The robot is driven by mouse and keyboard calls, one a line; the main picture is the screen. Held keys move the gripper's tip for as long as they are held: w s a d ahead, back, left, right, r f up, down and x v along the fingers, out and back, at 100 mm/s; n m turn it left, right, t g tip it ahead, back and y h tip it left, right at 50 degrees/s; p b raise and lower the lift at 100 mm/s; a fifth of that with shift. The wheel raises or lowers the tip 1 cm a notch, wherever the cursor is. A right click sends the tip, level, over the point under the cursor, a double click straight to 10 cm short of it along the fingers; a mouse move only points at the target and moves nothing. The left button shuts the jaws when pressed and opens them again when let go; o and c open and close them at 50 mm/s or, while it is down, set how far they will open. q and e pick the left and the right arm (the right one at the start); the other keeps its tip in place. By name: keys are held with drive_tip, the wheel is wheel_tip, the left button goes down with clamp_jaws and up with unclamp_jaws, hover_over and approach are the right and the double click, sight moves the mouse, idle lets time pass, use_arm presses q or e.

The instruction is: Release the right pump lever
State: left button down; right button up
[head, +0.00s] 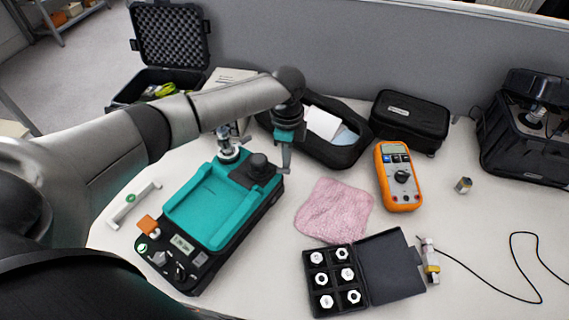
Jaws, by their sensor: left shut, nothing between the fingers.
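My left arm comes in from the left, and its gripper (286,168) points down with its fingers shut and empty. It is just right of the black knob (259,165) at the back of the teal-topped calibrator (208,205); I cannot tell whether it touches the unit. A metal fitting (228,150) stands at the calibrator's back edge, partly hidden by my arm. At the far right a black open case (525,150) holds a metal device (538,108). I cannot clearly make out a pump lever. My right gripper is not in view.
A pink cloth (334,210), an orange multimeter (399,178) and a black box of metal adapters (335,277) lie to the right. Behind are an open pouch (345,157), a closed black case (410,118) and a foam-lined case (170,40).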

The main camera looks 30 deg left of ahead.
use_arm(q)
drive_tip(key=s+m+p, duration=0.1)
drive_tip(key=m, duration=0.1)
drive_tip(key=s+d+m+p, duration=0.1)
drive_tip(key=shift+s+r+m+p, duration=0.1)
drive_tip(key=shift+r+m+p, duration=0.05)
drive_tip(key=shift+m+p, duration=0.25)
drive_tip(key=shift+m, duration=0.3)
wheel_tip(320, 180, up, 7)
drive_tip(key=p, duration=0.8)
drive_tip(key=shift+s, duration=0.1)
drive_tip(key=shift+f, duration=0.2)
